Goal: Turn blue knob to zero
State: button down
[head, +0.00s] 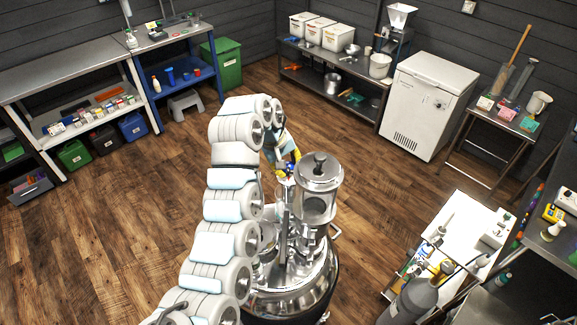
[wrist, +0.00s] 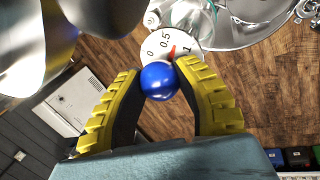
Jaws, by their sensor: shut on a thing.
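The blue knob (wrist: 159,81) is a round ball between the yellow fingers of my gripper (wrist: 158,84) in the wrist view. Both fingertips close around it from the two sides. Behind it is a white dial (wrist: 155,42) marked 0, 0.5 and 1. A red pointer (wrist: 171,52) on the dial shows between the 0.5 and 1 marks, nearer the 1. In the head view my gripper (head: 289,165) is at the far side of the steel vessel (head: 290,285), and the blue knob is a small spot (head: 290,169) there.
A steel cylinder with a black-topped lid (head: 319,168) stands on the vessel right beside my gripper. A side handle (head: 335,231) sticks out at the vessel's right. A white chest freezer (head: 428,100) and benches stand by the walls. Open wooden floor (head: 120,210) lies at the left.

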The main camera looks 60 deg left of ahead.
jog(key=shift+n+y, duration=0.3)
jog(key=shift+n, duration=0.8)
jog(key=c, duration=0.7)
grip_release()
jog(key=shift+o, duration=0.2)
jog(key=v, duration=1.2)
